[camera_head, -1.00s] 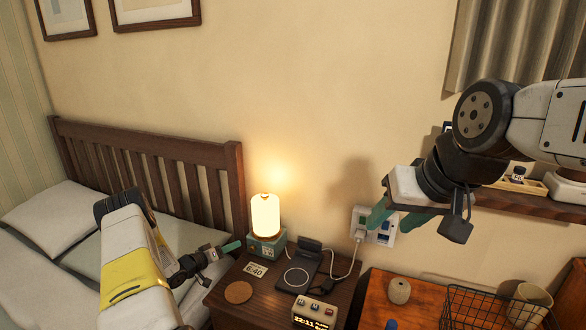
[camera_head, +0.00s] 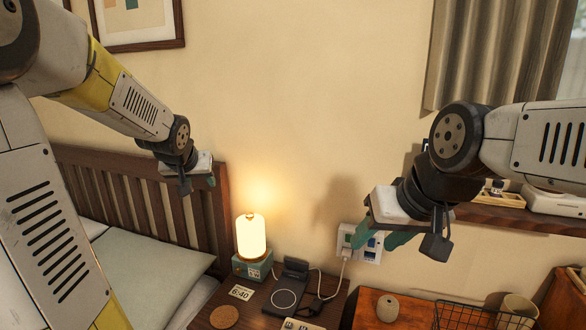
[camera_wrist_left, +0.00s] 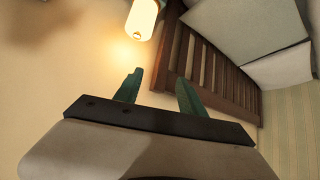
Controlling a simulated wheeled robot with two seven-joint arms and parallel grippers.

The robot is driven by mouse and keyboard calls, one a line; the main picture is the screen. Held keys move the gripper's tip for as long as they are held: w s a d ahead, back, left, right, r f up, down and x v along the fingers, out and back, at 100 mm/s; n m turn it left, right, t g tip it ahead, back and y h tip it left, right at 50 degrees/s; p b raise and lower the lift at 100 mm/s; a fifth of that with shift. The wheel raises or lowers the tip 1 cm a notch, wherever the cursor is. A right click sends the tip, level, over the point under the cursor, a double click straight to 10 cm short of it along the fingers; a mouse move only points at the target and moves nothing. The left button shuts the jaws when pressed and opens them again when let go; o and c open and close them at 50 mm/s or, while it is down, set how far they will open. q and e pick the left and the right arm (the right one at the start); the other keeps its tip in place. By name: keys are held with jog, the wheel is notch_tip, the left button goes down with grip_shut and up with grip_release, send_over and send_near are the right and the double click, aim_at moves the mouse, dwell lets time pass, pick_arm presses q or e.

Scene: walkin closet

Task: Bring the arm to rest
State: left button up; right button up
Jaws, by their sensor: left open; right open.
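My left arm reaches in from the left in the head view. Its gripper (camera_head: 198,181) hangs in front of the bed's headboard, above and to the left of the lit lamp, and holds nothing. In the left wrist view its two green fingers (camera_wrist_left: 158,92) are spread apart with nothing between them. My right gripper (camera_head: 384,238) is at the right in the head view, in front of the wall socket, with its green fingers apart and no object seen in it. Part of its fingers is hidden by its own body.
A lit lamp (camera_head: 251,237) stands on a teal box on the nightstand, beside a charging pad (camera_head: 285,299) and a cork coaster (camera_head: 224,316). The wall socket (camera_head: 369,247) has a white plug. A wall shelf (camera_head: 480,214) and a wire basket (camera_head: 470,316) are at the right. The wall between the arms is clear.

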pick_arm(q)
jog(key=s+d+m+g+h, duration=0.1)
jog(key=s+d, duration=0.4)
jog(key=s, duration=0.7)
jog(key=s+d+g+h, duration=0.2)
jog(key=s+d, duration=0.3)
jog(key=s, duration=0.8)
jog(key=shift+s+m, duration=0.25)
jog(key=shift+m, duration=0.15)
jog(key=shift+d+r, duration=0.1)
